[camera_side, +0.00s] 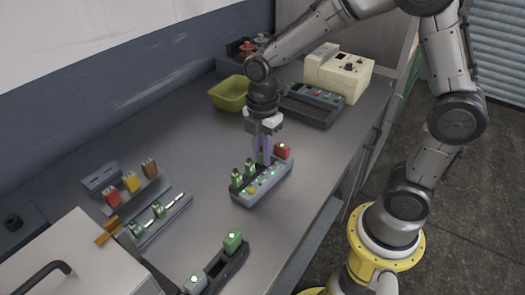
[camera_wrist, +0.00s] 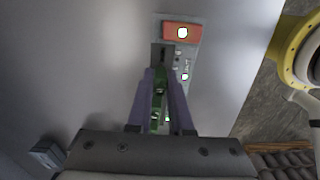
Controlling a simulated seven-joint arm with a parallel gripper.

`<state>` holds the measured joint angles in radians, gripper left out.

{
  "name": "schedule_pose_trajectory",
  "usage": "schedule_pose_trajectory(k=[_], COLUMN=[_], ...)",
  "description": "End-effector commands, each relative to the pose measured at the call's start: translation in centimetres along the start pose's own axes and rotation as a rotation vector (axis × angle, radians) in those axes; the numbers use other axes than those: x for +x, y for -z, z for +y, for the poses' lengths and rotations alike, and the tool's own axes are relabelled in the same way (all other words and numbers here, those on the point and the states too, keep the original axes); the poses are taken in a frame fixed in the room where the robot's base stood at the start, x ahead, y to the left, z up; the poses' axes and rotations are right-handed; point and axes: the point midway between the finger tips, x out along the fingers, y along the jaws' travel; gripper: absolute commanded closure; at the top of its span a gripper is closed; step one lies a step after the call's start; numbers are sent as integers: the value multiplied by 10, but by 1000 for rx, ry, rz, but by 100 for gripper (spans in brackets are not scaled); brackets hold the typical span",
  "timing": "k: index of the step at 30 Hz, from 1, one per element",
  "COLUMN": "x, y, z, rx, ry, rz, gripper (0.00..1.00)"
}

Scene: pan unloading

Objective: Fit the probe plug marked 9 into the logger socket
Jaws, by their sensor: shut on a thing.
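The logger (camera_side: 262,190) is a grey block on the bench in the side view, with a row of small coloured buttons or lights along its front. Green plugs (camera_side: 237,180) stand upright in its row, and a red block (camera_side: 282,151) sits at its far end. My gripper (camera_side: 263,158) points down over the row, between the green plugs and the red block. It is shut on a green plug (camera_wrist: 160,88), which shows between the purple fingers in the wrist view. A dark slot (camera_wrist: 164,56) lies just ahead of the fingers, beside the red block (camera_wrist: 182,32). I cannot read any number, and the plug's lower end is hidden.
A rack with red, yellow and brown plugs (camera_side: 130,182) and a tray with green plugs (camera_side: 158,211) lie at left. A dark holder (camera_side: 222,268) is at the front. A yellow-green bin (camera_side: 230,93) and a cream box (camera_side: 338,74) stand behind.

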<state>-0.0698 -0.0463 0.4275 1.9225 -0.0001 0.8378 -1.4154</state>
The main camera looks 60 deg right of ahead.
Motion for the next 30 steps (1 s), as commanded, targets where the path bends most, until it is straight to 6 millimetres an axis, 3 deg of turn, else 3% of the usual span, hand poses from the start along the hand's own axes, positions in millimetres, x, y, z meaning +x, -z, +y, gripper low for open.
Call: schedule_pose_trajectory(k=[8,9,15,25,30], x=[2,2,2,-1,-21], y=[0,0,0,0,0], z=[0,0,0,0,1], rx=[0,0,0,0,0], ry=[0,0,0,-2,-4], rz=[0,0,0,0,1], gripper=[100,78,46,46,46])
